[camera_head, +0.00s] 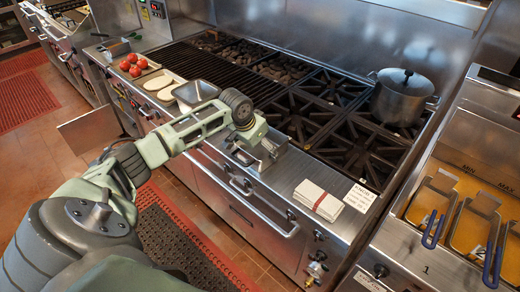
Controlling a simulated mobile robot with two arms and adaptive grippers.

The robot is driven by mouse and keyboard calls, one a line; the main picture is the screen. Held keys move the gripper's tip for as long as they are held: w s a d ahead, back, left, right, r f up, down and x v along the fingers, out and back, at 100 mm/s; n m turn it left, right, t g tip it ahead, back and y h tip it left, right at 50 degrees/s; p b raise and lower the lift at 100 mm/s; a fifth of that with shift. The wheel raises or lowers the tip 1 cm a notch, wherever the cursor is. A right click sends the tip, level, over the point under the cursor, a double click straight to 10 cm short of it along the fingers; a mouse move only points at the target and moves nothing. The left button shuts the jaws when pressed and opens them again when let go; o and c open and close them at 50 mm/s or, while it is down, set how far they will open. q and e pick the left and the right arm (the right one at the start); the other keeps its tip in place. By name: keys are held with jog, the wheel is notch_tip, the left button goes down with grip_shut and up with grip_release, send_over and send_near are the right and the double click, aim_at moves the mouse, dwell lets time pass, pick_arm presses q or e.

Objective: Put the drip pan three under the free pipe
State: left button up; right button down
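One arm of mine comes in from the lower left. I take it as my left arm. Its gripper (246,146) is low over the front ledge of the range, against a small steel box-shaped piece (266,154). The arm partly hides this piece. I cannot tell whether the fingers grip it, nor whether it is a drip pan. A square steel pan (196,92) sits left of the gripper on the ledge. No number is readable on either. A small pipe fitting with a valve (315,268) is low on the range front; I cannot tell if it is the free pipe. My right gripper is not in view.
A pot (401,98) stands on the right burners. A folded white cloth (318,200) and a note card (360,197) lie on the front ledge. Tomatoes (133,66) are on the left. Fryer baskets (432,205) are at the right. A panel (90,131) juts out at left.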

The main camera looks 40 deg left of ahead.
pick_arm(q)
jog(key=b+v, duration=0.1)
jog(key=v, duration=1)
jog(key=shift+b, duration=0.4)
jog(key=shift+r, duration=0.1)
